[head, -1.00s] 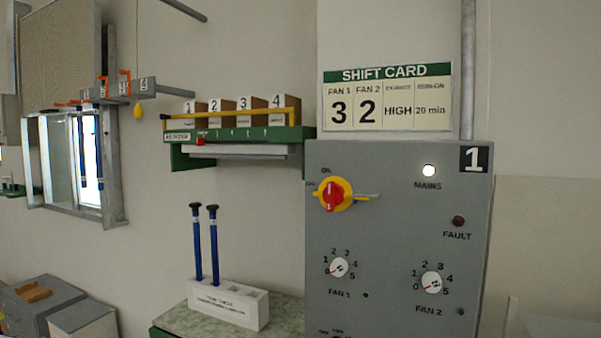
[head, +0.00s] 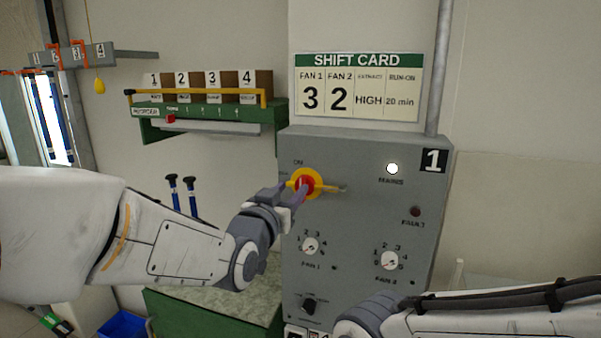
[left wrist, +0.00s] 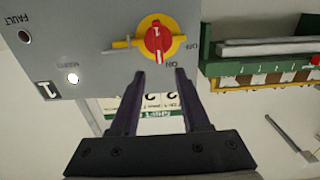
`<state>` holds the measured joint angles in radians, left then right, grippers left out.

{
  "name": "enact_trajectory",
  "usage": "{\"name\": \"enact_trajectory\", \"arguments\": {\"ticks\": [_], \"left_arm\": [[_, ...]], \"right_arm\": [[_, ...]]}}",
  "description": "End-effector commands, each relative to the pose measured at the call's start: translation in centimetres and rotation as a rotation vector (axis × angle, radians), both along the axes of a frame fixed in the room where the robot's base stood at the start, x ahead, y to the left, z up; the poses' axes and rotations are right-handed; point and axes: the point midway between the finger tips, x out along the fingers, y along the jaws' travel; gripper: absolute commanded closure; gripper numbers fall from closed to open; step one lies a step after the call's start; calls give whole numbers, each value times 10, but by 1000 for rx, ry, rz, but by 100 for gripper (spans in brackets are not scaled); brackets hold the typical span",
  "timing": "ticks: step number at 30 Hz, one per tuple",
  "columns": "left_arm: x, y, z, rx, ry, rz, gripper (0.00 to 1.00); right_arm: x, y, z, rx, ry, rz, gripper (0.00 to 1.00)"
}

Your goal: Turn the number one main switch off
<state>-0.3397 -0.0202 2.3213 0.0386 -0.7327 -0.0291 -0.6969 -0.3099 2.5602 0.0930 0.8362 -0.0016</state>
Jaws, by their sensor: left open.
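The number one main switch (head: 306,183) is a red knob on a round yellow plate, at the upper left of the grey panel (head: 350,220) marked 1. In the left wrist view the red knob (left wrist: 158,38) shows upside down, its bar roughly in line with the ON label. A yellow hasp-like bar sticks out beside it. The white MAINS lamp (head: 392,168) is lit. My left gripper (head: 293,192) is at the switch, partly covering it. In the left wrist view its open fingers (left wrist: 160,75) point at the knob with nothing between them; contact cannot be told.
Fan knobs (head: 310,246) and a dark FAULT lamp (head: 415,211) are on the panel. A shift card (head: 357,86) hangs above. A green shelf (head: 205,112) with numbered boxes is to the left. My right forearm crosses the lower right, before the panel.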

Motion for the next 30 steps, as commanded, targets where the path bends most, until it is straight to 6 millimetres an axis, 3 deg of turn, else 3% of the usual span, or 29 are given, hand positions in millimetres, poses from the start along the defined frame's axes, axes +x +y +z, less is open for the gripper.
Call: {"name": "enact_trajectory", "arguments": {"ticks": [6, 12, 24, 26, 28, 30], "left_arm": [[35, -11, 2, 2, 5, 0, 54], [55, -18, 1, 1, 3, 0, 54], [61, -20, -1, 1, 2, 0, 54], [61, -20, -1, 1, 2, 0, 73], [61, -20, -1, 1, 2, 0, 100], [61, -20, -1, 1, 3, 0, 100]], "right_arm": [[0, 0, 23, 0, 0, 3, 22], [0, 0, 33, 0, 0, 5, 22], [0, 0, 34, 0, -1, 6, 22], [0, 0, 34, 0, -1, 6, 22], [0, 0, 34, 0, -1, 6, 22], [0, 0, 34, 0, -1, 6, 22]]}}
